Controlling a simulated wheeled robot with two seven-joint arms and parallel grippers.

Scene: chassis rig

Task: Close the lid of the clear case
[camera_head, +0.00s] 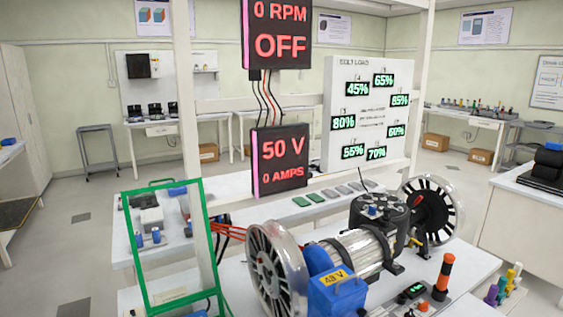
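The clear case shows at the lower left as a see-through panel with a green frame (135,252), which I take to be its lid. The panel stands raised and steeply tilted, so the lid looks open. The bottom of the case is cut off by the lower edge of the picture, and I cannot make out its base clearly. Neither of my grippers is in view, and nothing is seen touching the green frame.
An orange-topped handle (443,275) stands farther right. A display (281,160) hangs above the bench.

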